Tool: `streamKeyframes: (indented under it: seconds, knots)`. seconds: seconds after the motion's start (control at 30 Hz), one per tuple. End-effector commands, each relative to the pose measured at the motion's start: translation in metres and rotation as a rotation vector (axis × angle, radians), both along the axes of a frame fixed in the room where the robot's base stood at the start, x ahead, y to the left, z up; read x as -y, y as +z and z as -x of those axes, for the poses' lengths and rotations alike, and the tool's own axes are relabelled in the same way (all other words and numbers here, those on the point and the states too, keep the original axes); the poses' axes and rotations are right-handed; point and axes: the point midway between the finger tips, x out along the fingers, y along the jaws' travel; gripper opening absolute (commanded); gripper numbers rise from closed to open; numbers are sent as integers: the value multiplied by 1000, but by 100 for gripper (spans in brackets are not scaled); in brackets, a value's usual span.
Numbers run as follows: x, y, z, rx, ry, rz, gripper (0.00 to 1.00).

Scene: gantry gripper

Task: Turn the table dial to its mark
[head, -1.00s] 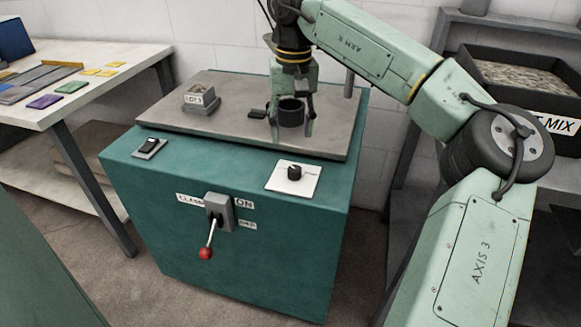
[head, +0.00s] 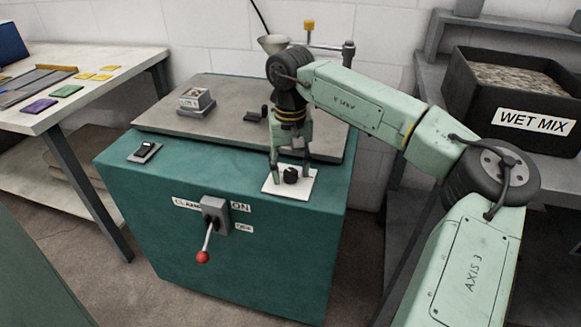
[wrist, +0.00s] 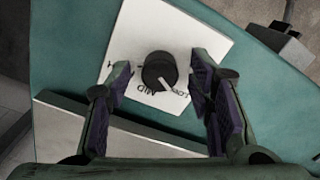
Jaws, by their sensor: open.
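The dial is a black round knob (head: 290,175) on a white square plate (head: 301,190) at the front of the green table's top. In the wrist view the knob (wrist: 159,71) sits between my two fingers, with clear gaps on both sides. Its pale pointer line points to the lower right, between the printed MID and LOW marks (wrist: 180,91). My gripper (head: 290,172) is open above the dial plate, fingers pointing down; its open fingertips also show in the wrist view (wrist: 160,72). The left part of the plate's lettering is partly hidden by a finger.
A lever with a red ball (head: 203,257) sticks out of the green cabinet's front (head: 160,235). A black switch (head: 144,152) is on the top's left. A small labelled block (head: 195,101) stands on the grey plate (head: 225,100). A WET MIX bin (head: 535,122) stands at right.

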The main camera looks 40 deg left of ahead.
Motion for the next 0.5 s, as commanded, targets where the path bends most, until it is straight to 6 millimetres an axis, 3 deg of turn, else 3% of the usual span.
streamKeyframes:
  seconds: [0.1,0.5]
  knots:
    - [0,0,0,0,0,0,48]
    - [0,1,0,0,1,0,21]
